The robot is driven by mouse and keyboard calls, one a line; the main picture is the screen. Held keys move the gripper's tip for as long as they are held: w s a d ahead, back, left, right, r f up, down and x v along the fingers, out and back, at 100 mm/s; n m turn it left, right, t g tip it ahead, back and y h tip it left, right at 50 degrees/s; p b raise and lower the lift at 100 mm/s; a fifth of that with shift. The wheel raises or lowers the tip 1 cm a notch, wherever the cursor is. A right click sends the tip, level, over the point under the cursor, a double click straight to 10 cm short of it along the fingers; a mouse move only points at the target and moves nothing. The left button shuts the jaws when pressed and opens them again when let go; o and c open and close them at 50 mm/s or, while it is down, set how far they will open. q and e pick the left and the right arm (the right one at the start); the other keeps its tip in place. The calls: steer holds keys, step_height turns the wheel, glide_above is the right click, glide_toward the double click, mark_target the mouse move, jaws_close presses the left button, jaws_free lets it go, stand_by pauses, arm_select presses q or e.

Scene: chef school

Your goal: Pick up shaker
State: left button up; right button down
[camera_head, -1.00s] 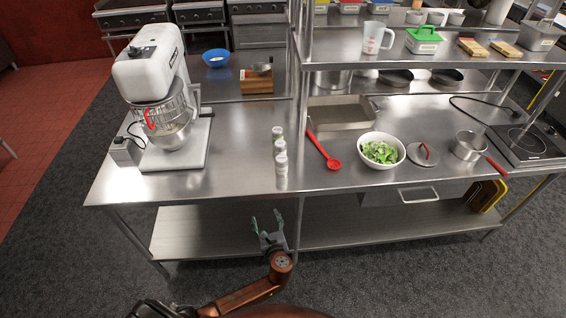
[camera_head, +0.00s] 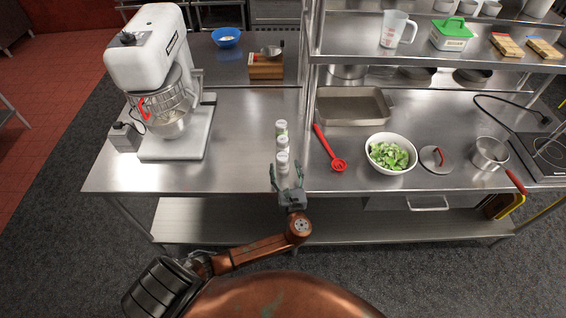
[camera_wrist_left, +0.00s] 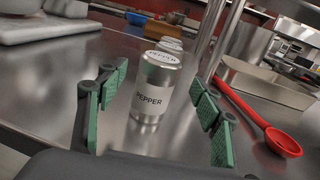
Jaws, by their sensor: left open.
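Several small shakers stand upright in a row on the steel table. The nearest shaker (camera_head: 283,163) has a white lid and a silver body. In the left wrist view this shaker (camera_wrist_left: 152,95) reads "PEPPER", with another lid partly hidden behind it. My left gripper (camera_head: 287,176) is at the table's front edge, just in front of the nearest shaker. In the left wrist view its green-padded fingers (camera_wrist_left: 158,113) are spread apart, with the pepper shaker between and beyond them. I cannot see contact. My right gripper is not in view.
A red ladle (camera_head: 329,148) lies right of the shakers, and a white bowl of greens (camera_head: 390,154) stands beyond it. A stand mixer (camera_head: 160,85) is at the left. An upright shelf post (camera_head: 309,75) stands behind. Table left of the shakers is clear.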

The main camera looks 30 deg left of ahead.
arm_select(q)
steer(key=shift+w+a+f, duration=0.25)
steer(key=shift+w+a, duration=0.2)
steer(key=shift+w, duration=0.05)
steer(key=shift+w+a+f, duration=0.25)
steer(key=shift+w+a, duration=0.15)
steer(key=shift+w, duration=0.05)
steer(key=shift+x, duration=1.15)
steer(key=shift+f, duration=0.1)
steer(key=c, duration=1.4)
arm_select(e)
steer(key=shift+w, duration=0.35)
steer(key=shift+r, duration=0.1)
